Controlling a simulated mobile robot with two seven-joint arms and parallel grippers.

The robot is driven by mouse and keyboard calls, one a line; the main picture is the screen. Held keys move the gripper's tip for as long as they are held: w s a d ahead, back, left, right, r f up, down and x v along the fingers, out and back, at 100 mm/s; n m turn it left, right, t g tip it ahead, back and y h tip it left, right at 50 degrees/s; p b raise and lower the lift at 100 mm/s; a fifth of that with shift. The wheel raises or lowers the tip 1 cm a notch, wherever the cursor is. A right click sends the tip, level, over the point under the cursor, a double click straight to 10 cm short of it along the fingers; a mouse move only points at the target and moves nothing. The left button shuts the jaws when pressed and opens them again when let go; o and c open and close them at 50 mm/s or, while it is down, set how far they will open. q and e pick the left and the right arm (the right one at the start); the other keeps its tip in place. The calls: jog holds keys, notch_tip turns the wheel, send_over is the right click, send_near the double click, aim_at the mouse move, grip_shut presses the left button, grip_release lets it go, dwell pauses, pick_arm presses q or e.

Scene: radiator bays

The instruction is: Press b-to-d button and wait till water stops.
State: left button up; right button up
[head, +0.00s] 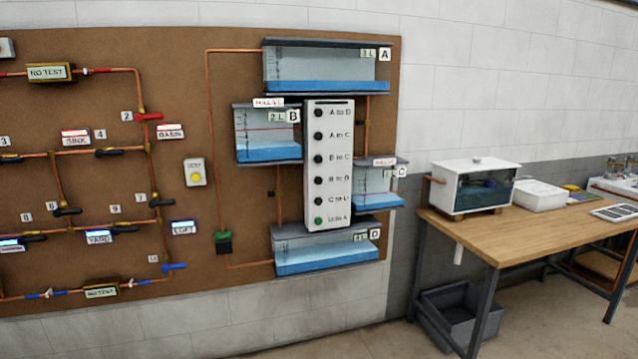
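A white button panel (343,215) hangs on the brown board between four water tanks. Its round buttons are dark except the lowest, which is green. The B to D button (318,180) is dark and is the fourth from the top. Tank B (267,125), left of the panel, holds blue water below a red line. Tank D (326,255), below the panel, holds blue water along its lower part. Whether water is flowing cannot be told. Neither of my grippers is in view.
Tank A (325,66) is above the panel and tank C (377,187) to its right. Copper pipes and valves cover the left of the board. A wooden table (500,235) with a white-framed tank (476,187) stands right; a grey crate (455,310) is beneath it.

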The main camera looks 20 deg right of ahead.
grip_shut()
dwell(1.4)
